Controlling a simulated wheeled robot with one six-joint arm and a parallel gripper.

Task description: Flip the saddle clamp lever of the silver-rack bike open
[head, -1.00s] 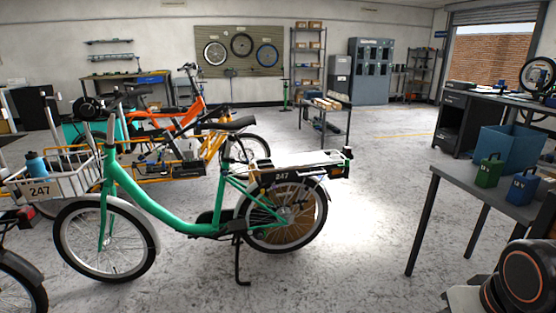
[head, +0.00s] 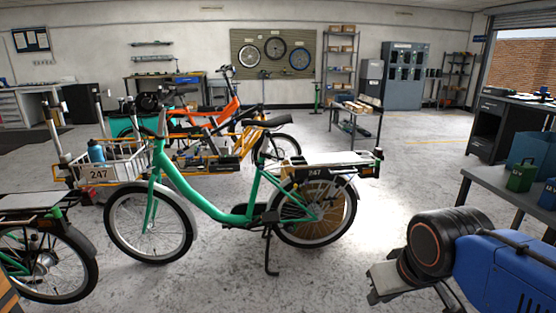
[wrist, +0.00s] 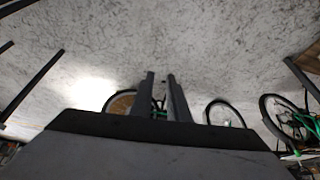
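A green step-through bike (head: 200,200) stands upright on its kickstand in the head view, with a pale, silver-looking rear rack (head: 335,158). Its black saddle (head: 265,122) sits on a seatpost above the green frame. The clamp lever is too small to make out. In the wrist view, the bike's tan-covered rear wheel (wrist: 120,102) and front wheel (wrist: 225,112) show beyond my gripper. My gripper (wrist: 161,74) has its two dark fingers apart with nothing held between them. My blue and black arm is at lower right in the head view, clear of the bike.
Another bike with a pale rack (head: 30,200) stands at the left edge. Orange bikes (head: 220,115) stand close behind the green one. A grey table (head: 495,185) with a blue bin (head: 530,150) is at right. Floor between the green bike and table is clear.

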